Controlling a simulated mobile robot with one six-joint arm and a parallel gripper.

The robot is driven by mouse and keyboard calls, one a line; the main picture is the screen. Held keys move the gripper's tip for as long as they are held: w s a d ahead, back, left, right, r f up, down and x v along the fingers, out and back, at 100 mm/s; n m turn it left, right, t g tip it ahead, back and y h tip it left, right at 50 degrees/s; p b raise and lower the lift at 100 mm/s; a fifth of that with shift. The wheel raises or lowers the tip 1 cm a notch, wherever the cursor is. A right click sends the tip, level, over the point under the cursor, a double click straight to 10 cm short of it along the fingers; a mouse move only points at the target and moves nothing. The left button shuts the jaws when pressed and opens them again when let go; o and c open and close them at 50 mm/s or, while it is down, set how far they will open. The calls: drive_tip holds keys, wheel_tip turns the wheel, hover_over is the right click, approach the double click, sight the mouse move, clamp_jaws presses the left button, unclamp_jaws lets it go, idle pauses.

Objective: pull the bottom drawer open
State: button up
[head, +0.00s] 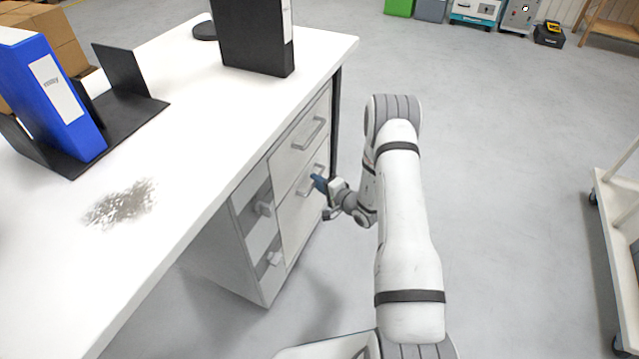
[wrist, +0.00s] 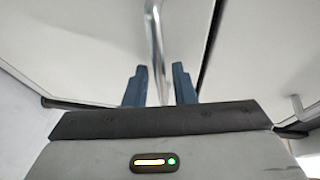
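The bottom drawer (head: 299,222) is a light grey front low in the cabinet under the desk, and it looks flush with the cabinet. Its metal bar handle (head: 305,187) is partly hidden by my gripper in the head view. My gripper (head: 318,182) is at this handle, its blue fingers pointing at the drawer front. In the wrist view the handle bar (wrist: 154,40) runs between the two fingers of my gripper (wrist: 159,85). The fingers are open, one on each side of the bar.
The top drawer (head: 290,145) with its own handle (head: 308,134) is just above. The white desk top (head: 215,115) overhangs the cabinet and bears binders. Open floor (head: 510,150) lies to the right, with a white cart (head: 620,205) at the far right edge.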

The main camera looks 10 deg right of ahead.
clamp_jaws()
drive_tip(key=shift+s, duration=0.15)
